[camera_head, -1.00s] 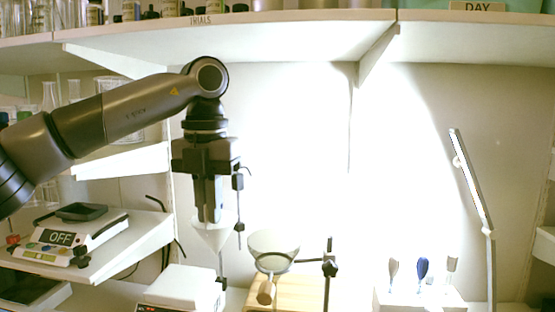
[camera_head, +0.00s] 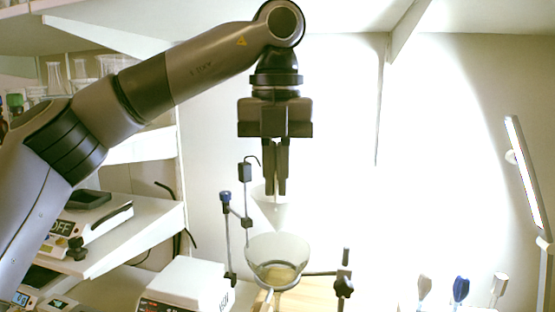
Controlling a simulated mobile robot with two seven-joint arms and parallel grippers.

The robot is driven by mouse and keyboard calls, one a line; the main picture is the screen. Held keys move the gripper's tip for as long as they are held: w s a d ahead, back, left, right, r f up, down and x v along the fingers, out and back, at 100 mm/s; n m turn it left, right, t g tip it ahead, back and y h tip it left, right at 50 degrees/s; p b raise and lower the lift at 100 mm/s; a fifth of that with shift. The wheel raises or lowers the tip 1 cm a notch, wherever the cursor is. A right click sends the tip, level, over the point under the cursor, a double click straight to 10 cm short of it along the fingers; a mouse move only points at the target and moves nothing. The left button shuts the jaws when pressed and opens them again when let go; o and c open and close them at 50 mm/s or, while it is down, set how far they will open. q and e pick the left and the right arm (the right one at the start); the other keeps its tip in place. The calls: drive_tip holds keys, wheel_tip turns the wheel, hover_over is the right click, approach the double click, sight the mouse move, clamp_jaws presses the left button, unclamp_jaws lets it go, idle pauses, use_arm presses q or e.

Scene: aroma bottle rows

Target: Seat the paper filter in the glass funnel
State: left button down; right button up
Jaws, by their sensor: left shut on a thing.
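My left gripper (camera_head: 276,192) points straight down and is shut on the white cone-shaped paper filter (camera_head: 270,212), gripping it at its upper part. The filter hangs point down, above the glass funnel (camera_head: 264,248). The funnel is a wide clear bowl held in a stand over a light wooden board. In the picture the filter's tip is close to the funnel's rim; I cannot tell whether they touch. My right gripper is not in view.
A clamp stand (camera_head: 344,286) is just right of the funnel, and a thin rod stand (camera_head: 227,235) rises to its left. A white device (camera_head: 187,286) stands at lower left. A lamp (camera_head: 530,180) and brushes or spatulas (camera_head: 460,289) are at right.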

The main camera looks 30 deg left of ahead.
sight(276, 223)
use_arm(q)
wheel_tip(276, 223, down, 4)
drive_tip(key=shift+f, duration=0.2)
wheel_tip(276, 223, down, 4)
drive_tip(key=shift+r+b, duration=0.15)
drive_tip(key=shift+b, duration=0.5)
drive_tip(key=shift+f+b, duration=1)
drive_tip(key=shift+f, duration=0.45)
drive_tip(key=c, duration=1.2)
unclamp_jaws()
drive_tip(key=shift+r+p, duration=0.45)
drive_tip(key=shift+r, duration=3.15)
